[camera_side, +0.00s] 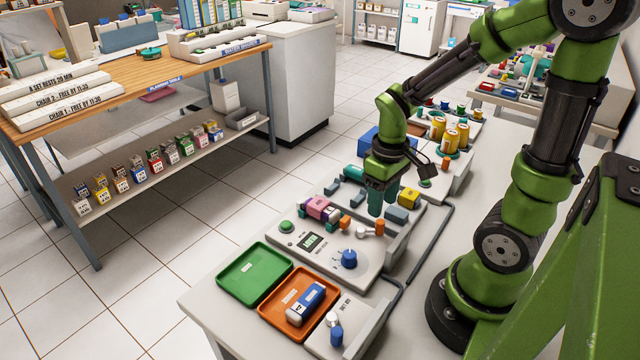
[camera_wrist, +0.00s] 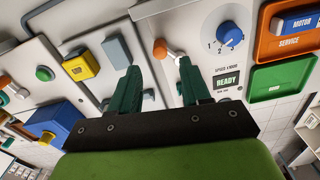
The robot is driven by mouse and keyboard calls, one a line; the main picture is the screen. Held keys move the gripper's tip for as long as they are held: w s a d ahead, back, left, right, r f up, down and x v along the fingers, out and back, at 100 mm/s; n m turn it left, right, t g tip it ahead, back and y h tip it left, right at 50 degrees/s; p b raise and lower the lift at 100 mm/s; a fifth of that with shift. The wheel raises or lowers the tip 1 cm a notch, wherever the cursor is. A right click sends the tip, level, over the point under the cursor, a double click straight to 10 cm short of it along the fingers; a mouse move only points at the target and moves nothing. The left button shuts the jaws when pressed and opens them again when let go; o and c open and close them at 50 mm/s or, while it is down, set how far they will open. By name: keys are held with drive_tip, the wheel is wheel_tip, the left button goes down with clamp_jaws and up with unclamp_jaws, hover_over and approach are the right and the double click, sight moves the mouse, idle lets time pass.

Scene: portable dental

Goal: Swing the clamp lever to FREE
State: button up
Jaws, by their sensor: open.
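A small lever with an orange knob (camera_side: 379,228) and a pale arm lies at the back edge of the grey control unit (camera_side: 315,262); I take it for the clamp lever, but no FREE mark is readable. In the wrist view the orange knob (camera_wrist: 160,48) appears between my fingertips, its pale arm running right toward the right finger. My gripper (camera_side: 383,208) points down above the lever with its green fingers apart and nothing between them in hold. Whether a finger touches the lever cannot be told.
The control unit has a READY display (camera_wrist: 227,82) and a blue dial (camera_wrist: 230,35) close by. A green tray (camera_side: 254,274) and an orange tray (camera_side: 273,312) stand in front. A yellow block (camera_side: 409,199) and small grey blocks sit beside the gripper.

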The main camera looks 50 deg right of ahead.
sight(379, 220)
wheel_tip(379, 220, up, 12)
idle(0.3)
drive_tip(key=a+r+m+t+y, duration=0.2)
drive_tip(key=a+r+t, duration=0.1)
drive_tip(key=a+t, duration=0.4)
drive_tip(key=a, duration=0.3)
drive_tip(key=shift+m, duration=0.4)
